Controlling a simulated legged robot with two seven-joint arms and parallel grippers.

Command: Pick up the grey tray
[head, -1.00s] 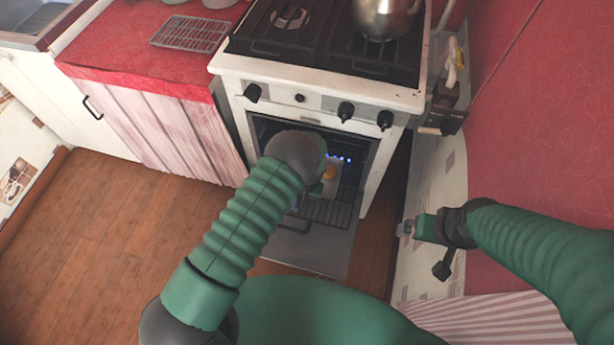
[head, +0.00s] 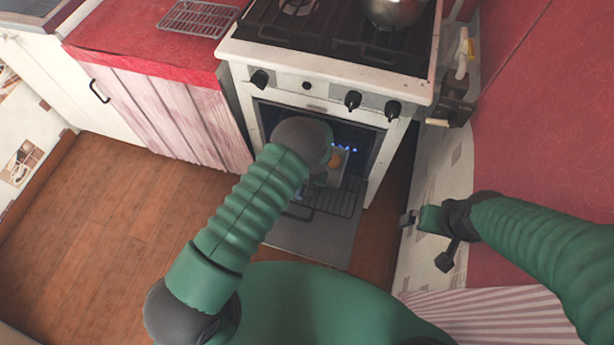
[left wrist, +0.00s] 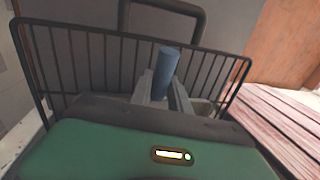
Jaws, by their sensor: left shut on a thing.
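The grey tray (head: 342,172) is inside the open oven, with a small orange item (head: 336,160) on it. My left arm covers much of the tray in the head view. My left gripper (left wrist: 164,92) reaches into the oven. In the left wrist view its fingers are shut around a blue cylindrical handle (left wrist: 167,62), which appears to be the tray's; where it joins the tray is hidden. My right gripper (head: 408,220) is beside the wall, right of the oven and away from the tray. Its fingers are too small to judge.
The oven rack (head: 338,198) lies under the tray, and the oven door (head: 320,240) is folded down. The stove (head: 320,95) carries a metal kettle (head: 394,12). A red counter (head: 150,45) with a wire rack (head: 198,18) stands left. The wooden floor (head: 110,220) is clear.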

